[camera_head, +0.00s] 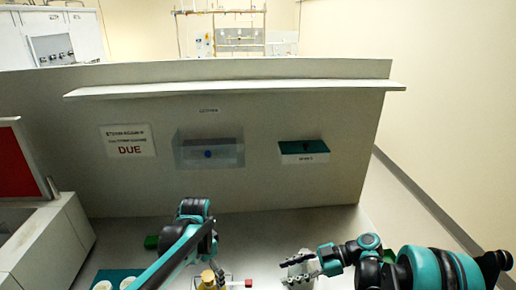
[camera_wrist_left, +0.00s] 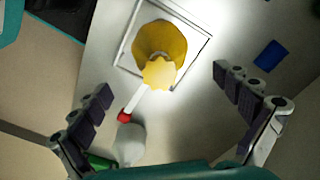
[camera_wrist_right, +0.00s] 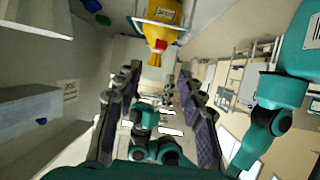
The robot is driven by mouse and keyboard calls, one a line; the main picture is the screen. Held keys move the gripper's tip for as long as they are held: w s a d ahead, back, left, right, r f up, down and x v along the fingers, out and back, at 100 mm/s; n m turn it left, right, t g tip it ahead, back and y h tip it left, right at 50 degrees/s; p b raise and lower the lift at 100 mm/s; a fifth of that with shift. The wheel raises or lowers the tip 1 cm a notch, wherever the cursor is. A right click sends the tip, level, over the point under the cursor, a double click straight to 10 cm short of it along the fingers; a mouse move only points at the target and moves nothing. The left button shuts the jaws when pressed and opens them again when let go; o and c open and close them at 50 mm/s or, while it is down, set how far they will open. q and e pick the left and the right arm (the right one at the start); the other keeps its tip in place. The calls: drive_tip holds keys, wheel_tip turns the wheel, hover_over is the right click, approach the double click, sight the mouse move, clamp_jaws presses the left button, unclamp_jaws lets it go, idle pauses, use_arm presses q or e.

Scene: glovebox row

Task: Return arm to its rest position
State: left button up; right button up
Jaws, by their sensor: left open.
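My left arm comes in from the left in the head view and bends down to my left gripper (camera_head: 214,272), near the bottom edge. In the left wrist view its fingers (camera_wrist_left: 163,83) are spread wide and hold nothing. A yellow container (camera_wrist_left: 160,45) lies beyond them inside a square outline; it shows partly in the head view (camera_head: 207,280). My right arm reaches in from the right, with my right gripper (camera_head: 290,268) over the bench. In the right wrist view its fingers (camera_wrist_right: 157,75) are apart, with no held object visible. The yellow container (camera_wrist_right: 160,32) shows above them.
A white stick with a red end (camera_wrist_left: 125,115) and a pale rounded object (camera_wrist_left: 130,145) lie near the left gripper. The back panel has a shelf (camera_head: 235,90), a clear bin (camera_head: 208,160) and a green-topped box (camera_head: 303,152). A red-faced cabinet (camera_head: 20,165) stands left.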

use_arm(q)
drive_tip(key=shift+s+r, duration=0.1)
drive_tip(key=shift+r, duration=0.65)
drive_tip(key=shift+s+r, duration=0.25)
drive_tip(key=shift+r, duration=0.05)
drive_tip(key=s+a+r+n+t, duration=0.1)
drive_tip(key=s+n+t, duration=0.2)
drive_tip(key=s, duration=0.4)
drive_tip(key=s+a+r+n+t, duration=0.1)
drive_tip(key=s+n+t, duration=0.3)
drive_tip(key=s, duration=0.4)
drive_tip(key=shift+a+r+n, duration=0.25)
drive_tip(key=shift+r+n, duration=0.35)
drive_tip(key=shift+n, duration=0.3)
use_arm(e)
drive_tip(key=s+d+r+m+t+h, duration=0.3)
drive_tip(key=s+m+h, duration=0.3)
drive_tip(key=s+m, duration=0.2)
drive_tip(key=s+d+r+m+t+h, duration=0.2)
drive_tip(key=s+d+m+t+h, duration=0.2)
drive_tip(key=s+m+h, duration=0.3)
drive_tip(key=s+d+m, duration=0.1)
drive_tip(key=m, duration=0.2)
drive_tip(key=shift+d+r+h, duration=0.15)
drive_tip(key=shift+r+h, duration=0.15)
drive_tip(key=shift+r, duration=0.1)
